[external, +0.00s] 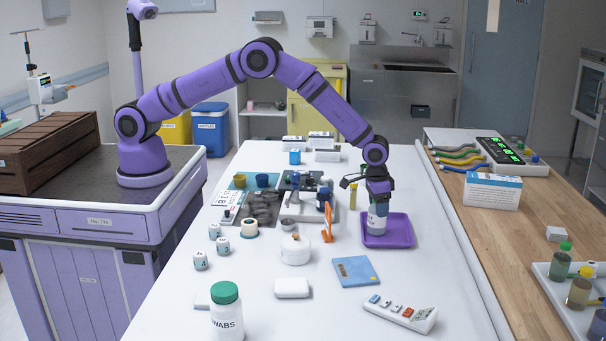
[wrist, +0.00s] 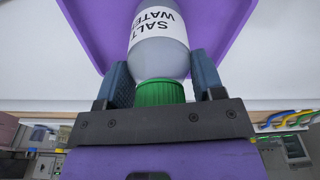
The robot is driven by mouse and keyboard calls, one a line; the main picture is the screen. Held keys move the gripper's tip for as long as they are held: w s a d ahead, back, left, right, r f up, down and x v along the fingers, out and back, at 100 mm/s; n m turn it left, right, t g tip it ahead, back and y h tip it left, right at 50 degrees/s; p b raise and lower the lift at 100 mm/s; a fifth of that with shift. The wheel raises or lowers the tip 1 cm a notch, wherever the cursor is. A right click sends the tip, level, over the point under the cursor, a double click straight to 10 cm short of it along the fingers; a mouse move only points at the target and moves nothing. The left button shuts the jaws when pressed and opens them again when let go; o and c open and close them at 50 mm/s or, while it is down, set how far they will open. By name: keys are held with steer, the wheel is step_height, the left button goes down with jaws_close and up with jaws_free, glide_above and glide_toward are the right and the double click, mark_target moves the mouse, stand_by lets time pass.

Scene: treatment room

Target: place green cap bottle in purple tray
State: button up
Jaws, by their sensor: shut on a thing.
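The green cap bottle (wrist: 159,55) has a white label reading "SALT WATER", greyish sides and a green cap. My gripper (wrist: 163,82) is shut on it near the cap, with one blue finger on each side. In the external view my gripper (external: 378,200) points down and holds the bottle (external: 376,222) upright over the purple tray (external: 402,241). The tray also fills much of the background in the wrist view (wrist: 232,20). I cannot tell whether the bottle's base touches the tray floor. The cap is hidden by the gripper in the external view.
An orange stand (external: 328,223) and a microscope-like device (external: 300,190) are left of the tray. A blue booklet (external: 355,271) lies in front. Another green-capped bottle (external: 227,315), labelled as swabs, stands at the front left. The white table right of the tray is clear.

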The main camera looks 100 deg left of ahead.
steer(key=o, duration=1.1)
steer(key=shift+c, duration=0.2)
steer(key=r, duration=0.4)
steer(key=s+r, duration=0.1)
steer(key=r, duration=0.7)
steer(key=shift+s+d+r, duration=0.1)
steer(key=shift+s+r, duration=0.15)
steer(key=s+a+r+m+t, duration=0.1)
steer(key=s+a+r, duration=0.2)
steer(key=s+r, duration=0.95)
steer(key=s+a+r+t, duration=0.1)
steer(key=s+a+r, duration=0.1)
steer(key=s+r, duration=1.05)
steer(key=s+a+r+m+t, duration=0.1)
steer(key=s+a+r, duration=0.1)
steer(key=s, duration=2.8)
steer(key=shift+s+a+r+m+t, duration=0.2)
steer(key=shift+m+t, duration=0.1)
steer(key=shift+t, duration=0.1)
